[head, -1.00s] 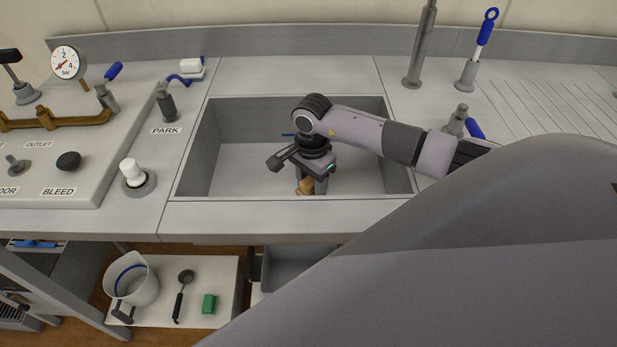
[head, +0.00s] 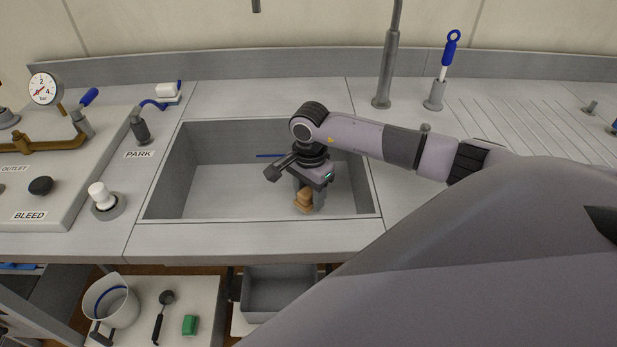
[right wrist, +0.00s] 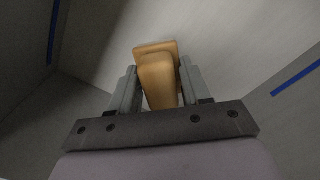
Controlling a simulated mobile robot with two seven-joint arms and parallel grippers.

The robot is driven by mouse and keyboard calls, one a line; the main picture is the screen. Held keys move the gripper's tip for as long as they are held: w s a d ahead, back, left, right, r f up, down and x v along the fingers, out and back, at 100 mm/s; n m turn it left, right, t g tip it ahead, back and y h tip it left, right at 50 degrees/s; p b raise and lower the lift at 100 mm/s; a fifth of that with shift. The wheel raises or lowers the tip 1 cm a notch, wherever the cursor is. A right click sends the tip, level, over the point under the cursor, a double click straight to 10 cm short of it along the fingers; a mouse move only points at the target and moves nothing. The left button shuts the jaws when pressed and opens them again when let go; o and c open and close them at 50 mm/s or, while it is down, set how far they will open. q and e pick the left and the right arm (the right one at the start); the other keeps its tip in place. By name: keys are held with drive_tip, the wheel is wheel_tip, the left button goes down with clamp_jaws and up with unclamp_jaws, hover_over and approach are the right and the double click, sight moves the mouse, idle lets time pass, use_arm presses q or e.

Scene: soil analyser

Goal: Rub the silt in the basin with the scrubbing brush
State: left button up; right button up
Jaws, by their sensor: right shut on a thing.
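My right gripper (head: 307,193) reaches down into the grey basin (head: 215,200), right of its middle. It is shut on the wooden scrubbing brush (head: 304,203). In the right wrist view the brush (right wrist: 158,78) sits between the two fingers of the gripper (right wrist: 158,90), its tan block pointing away from the palm. The brush is low in the basin, near the front wall; I cannot tell whether it touches the floor. No silt can be made out on the pale basin floor. My left gripper is not in view.
A tall grey post (head: 388,68) and a blue-handled tool in a holder (head: 434,100) stand behind right. A white knob (head: 103,196) stands left of the basin. Below are a white jug (head: 112,304), a black ladle (head: 163,312), a green block (head: 190,325) and a grey bin (head: 275,290).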

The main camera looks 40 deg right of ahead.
drive_tip(key=shift+d+r+p, duration=0.1)
drive_tip(key=shift+r+p, duration=1.25)
drive_tip(key=shift+r, duration=1.15)
